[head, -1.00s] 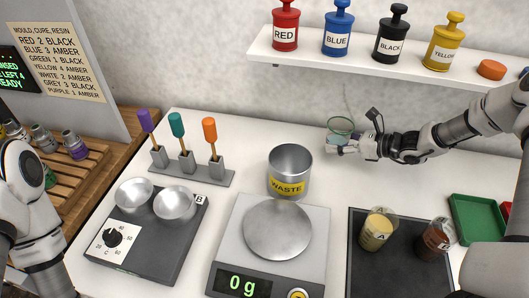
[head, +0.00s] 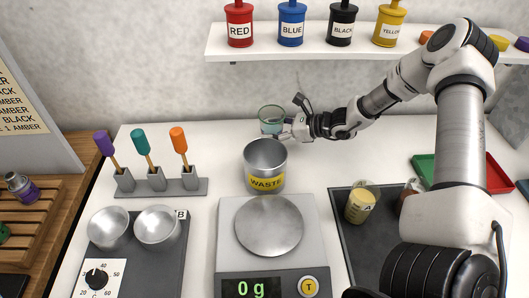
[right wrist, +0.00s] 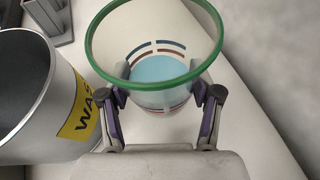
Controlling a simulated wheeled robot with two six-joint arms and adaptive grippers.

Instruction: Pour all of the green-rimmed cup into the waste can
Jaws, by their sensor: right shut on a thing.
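The green-rimmed cup (head: 271,118) is clear and holds light blue liquid, seen in the right wrist view (right wrist: 153,68). My right gripper (head: 288,134) is shut on the cup's sides, with a finger on each side in the right wrist view (right wrist: 160,105). The cup looks about upright, behind the waste can and slightly to its right in the head view. The waste can (head: 265,165) is a grey metal cylinder with a yellow WASTE label. It also stands left of the cup in the right wrist view (right wrist: 35,95). My left gripper is out of view.
A scale (head: 268,250) reading 0 g stands in front of the can. A rack (head: 160,187) with three coloured-handled tools is to the left. A dark tray (head: 345,240) holds cup A (head: 360,205). A shelf (head: 300,46) with labelled bottles hangs above.

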